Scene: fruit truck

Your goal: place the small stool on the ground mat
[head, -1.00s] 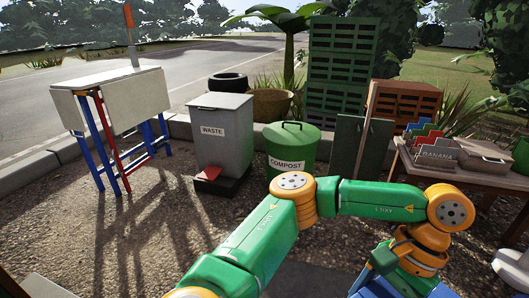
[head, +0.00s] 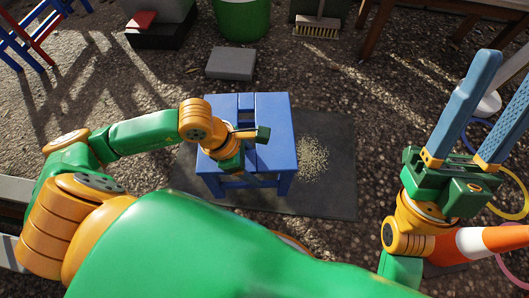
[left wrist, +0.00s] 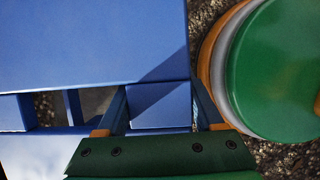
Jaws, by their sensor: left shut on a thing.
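The small blue stool (head: 268,122) stands upright in the middle of the head view, over the dark ground mat (head: 335,190). Its legs come down within the mat's outline; whether every foot touches the mat is hard to tell. My left gripper (head: 240,142) reaches the stool from the left and is shut on its seat. In the left wrist view the stool (left wrist: 85,45) fills the upper left, with its blue slat between the fingers of my left gripper (left wrist: 160,105). My right gripper (head: 506,78) is open and empty at the right, its long blue fingers apart.
A grey block (head: 231,63) lies behind the mat. A broom head (head: 317,28) and the green compost bin (head: 242,18) are farther back. An orange and white cone (head: 485,242) lies at the right near a yellow ring (head: 510,212). Pale grains (head: 312,158) lie on the mat.

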